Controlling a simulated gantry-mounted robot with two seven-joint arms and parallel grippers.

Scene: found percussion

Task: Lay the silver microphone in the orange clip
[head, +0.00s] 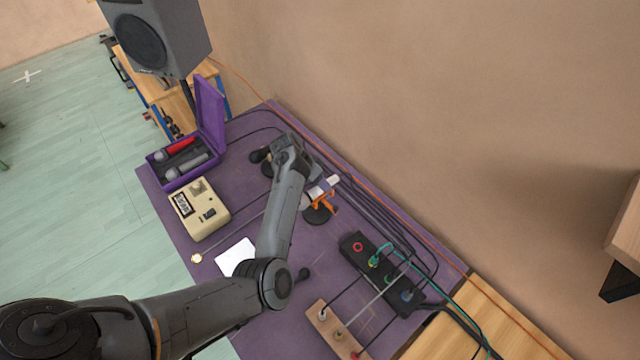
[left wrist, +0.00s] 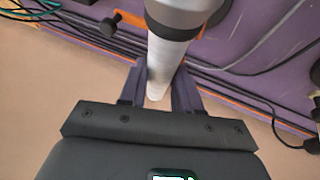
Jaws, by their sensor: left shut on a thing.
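The silver microphone (left wrist: 165,60) is gripped by its pale handle between the two fingers of my left gripper (left wrist: 159,72) in the left wrist view. Its darker collar and head end point away from the gripper, toward the top. An orange clip with a black knob shows close beside it in that view (left wrist: 130,22). In the head view the orange clip (head: 323,199) stands on a round black base, with a pale end of the microphone (head: 333,181) just above it. My left arm hides part of both; I cannot tell whether the microphone rests in the clip. My right gripper is out of view.
An open purple case (head: 165,181) holds a red and a grey microphone. A cream box (head: 199,209), white paper (head: 236,256) and a black cable box (head: 383,272) lie on the purple table. Cables run along the wall side. A speaker (head: 158,37) stands behind.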

